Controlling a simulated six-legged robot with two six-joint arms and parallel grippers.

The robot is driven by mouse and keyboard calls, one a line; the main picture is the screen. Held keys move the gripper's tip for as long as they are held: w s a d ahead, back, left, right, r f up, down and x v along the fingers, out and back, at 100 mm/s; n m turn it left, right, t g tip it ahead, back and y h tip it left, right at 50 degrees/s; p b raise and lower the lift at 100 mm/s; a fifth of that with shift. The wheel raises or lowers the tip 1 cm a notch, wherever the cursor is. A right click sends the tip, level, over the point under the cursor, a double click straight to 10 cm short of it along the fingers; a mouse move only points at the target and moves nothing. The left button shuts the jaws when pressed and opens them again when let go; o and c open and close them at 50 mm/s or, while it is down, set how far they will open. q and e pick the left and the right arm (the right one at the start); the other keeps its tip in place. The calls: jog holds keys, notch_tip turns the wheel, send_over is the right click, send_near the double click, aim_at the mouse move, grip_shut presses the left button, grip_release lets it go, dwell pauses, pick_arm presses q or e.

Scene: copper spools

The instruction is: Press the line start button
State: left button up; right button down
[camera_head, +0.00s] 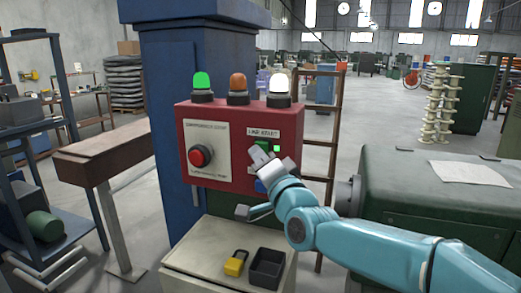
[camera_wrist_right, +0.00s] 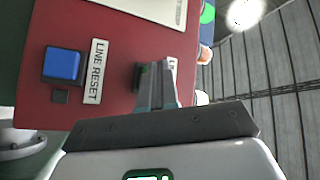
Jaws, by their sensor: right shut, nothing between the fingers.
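The red control box (camera_head: 240,118) is fixed to a blue column. Its LINE START label (camera_head: 263,133) is at the upper right of its face. A dark green start button (camera_wrist_right: 140,75) shows partly in the right wrist view, right at my fingertips; whether they touch it I cannot tell. A small lit green square (camera_head: 277,149) shows beside my gripper. My right gripper (camera_head: 258,155) is shut and empty, in front of the face just below the label. In the wrist view its closed fingers (camera_wrist_right: 157,82) cover part of the label. My left gripper is not in view.
A red mushroom button (camera_head: 200,156) is on the left plate. A blue LINE RESET button (camera_wrist_right: 62,65) is below the start button. Green (camera_head: 202,82), orange (camera_head: 238,84) and white (camera_head: 279,86) lamps top the box. A yellow padlock (camera_head: 235,263) and black tray (camera_head: 267,268) lie below.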

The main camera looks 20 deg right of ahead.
jog(key=shift+w+d, duration=0.25)
jog(key=shift+w, duration=0.1)
dwell(0.5)
jog(key=shift+s+a+b, duration=0.1)
jog(key=shift+b, duration=0.2)
jog(key=shift+s+a+b, duration=0.4)
jog(key=shift+s+b, duration=0.05)
jog(key=shift+s, duration=0.2)
jog(key=shift+s+a+b, duration=0.25)
jog(key=shift+s+a, duration=0.5)
jog(key=shift+s, duration=0.3)
jog(key=shift+s+a+b, duration=0.25)
jog(key=shift+s+a, duration=0.45)
jog(key=shift+s, duration=0.35)
